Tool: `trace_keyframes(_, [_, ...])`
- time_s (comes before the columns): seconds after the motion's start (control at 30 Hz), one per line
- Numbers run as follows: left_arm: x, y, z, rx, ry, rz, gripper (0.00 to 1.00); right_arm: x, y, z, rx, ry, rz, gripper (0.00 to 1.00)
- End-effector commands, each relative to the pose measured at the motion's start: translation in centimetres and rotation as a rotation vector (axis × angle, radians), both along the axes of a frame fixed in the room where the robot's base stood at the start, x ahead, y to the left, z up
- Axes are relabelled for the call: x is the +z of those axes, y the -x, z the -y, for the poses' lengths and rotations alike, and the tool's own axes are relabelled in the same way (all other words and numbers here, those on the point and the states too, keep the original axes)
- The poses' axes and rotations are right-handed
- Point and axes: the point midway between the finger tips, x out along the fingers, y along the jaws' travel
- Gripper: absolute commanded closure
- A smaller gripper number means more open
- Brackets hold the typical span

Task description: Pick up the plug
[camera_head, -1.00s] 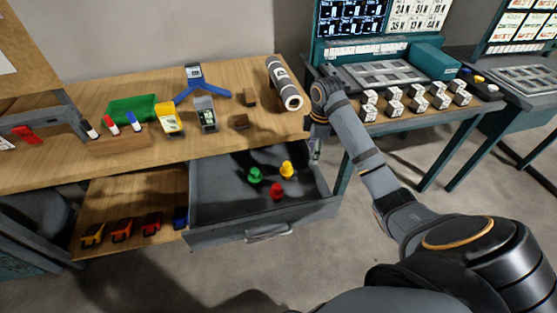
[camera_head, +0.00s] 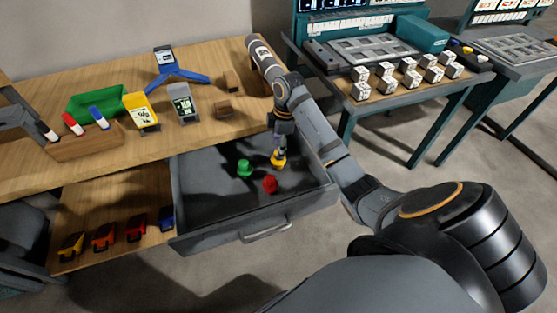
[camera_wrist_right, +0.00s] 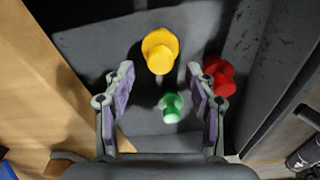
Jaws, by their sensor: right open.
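Three plugs stand in the open drawer: a yellow plug (camera_head: 278,160), a green plug (camera_head: 244,168) and a red plug (camera_head: 270,184). My right gripper (camera_head: 281,143) is right above the yellow plug, pointing down. In the right wrist view the gripper (camera_wrist_right: 160,75) is open and empty. There the yellow plug (camera_wrist_right: 160,50) shows just ahead of the gap between the fingertips. The green plug (camera_wrist_right: 172,106) shows between the fingers, apparently lower down, and the red plug (camera_wrist_right: 219,75) is beside the right finger. My left gripper is not in view.
The grey drawer (camera_head: 190,218) has raised walls around the plugs. A teal workstation (camera_head: 345,125) stands at the right.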

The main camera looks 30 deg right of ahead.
Motion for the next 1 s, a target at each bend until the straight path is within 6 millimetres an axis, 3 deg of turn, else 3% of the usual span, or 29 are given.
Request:
trace_keyframes(0.2, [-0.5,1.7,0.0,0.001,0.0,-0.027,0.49,-3.4,0.1,-0.1,-0.001,-0.002,-0.004,0.44])
trace_keyframes(0.47, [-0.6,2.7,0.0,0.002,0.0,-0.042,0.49,-3.7,0.1,-0.1,0.0,0.0,-0.001,0.44])
trace_keyframes(0.87, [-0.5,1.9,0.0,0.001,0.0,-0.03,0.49,-3.7,0.1,-0.1,0.0,0.0,-0.001,0.98])
trace_keyframes(1.0, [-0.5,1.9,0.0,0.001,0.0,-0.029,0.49,-3.6,0.1,-0.1,0.0,0.0,-0.001,1.0])
